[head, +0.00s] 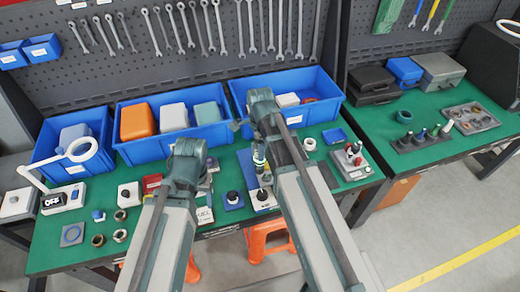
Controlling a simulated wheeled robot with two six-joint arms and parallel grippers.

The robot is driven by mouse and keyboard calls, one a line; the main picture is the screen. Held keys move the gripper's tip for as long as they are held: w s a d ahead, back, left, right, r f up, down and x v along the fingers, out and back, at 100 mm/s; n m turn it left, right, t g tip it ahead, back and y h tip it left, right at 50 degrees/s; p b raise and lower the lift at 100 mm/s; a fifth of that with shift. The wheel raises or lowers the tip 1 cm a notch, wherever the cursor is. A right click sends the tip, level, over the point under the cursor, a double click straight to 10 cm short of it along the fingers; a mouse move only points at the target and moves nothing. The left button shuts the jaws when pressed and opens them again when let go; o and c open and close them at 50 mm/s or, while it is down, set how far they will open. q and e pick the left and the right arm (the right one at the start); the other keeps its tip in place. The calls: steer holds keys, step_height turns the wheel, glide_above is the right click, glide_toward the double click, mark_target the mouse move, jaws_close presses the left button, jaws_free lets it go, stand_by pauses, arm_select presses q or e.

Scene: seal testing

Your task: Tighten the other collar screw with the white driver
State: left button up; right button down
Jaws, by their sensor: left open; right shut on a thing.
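My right gripper (250,124) is above the middle of the green bench, its fingers mostly hidden by its own wrist. It is shut on a slim upright thing with pale and dark bands, which looks like the white driver (259,157). Below it stands a pale block with a dark round top (262,195); I cannot tell whether the driver touches it. My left gripper (190,155) is open over the bench further left, its fingertips mostly hidden. The collar and its screws are too small or hidden to make out.
Blue bins (172,148) line the back of the green bench (60,250). A ring lamp (82,150) stands at left, with metal rings (120,235) in front. A red-knobbed fixture (352,160) is at right. A second bench holds a tool rack (420,140).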

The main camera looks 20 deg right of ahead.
steer(key=shift+r, duration=0.1)
steer(key=shift+r+p, duration=2.45)
steer(key=shift+p, duration=0.1)
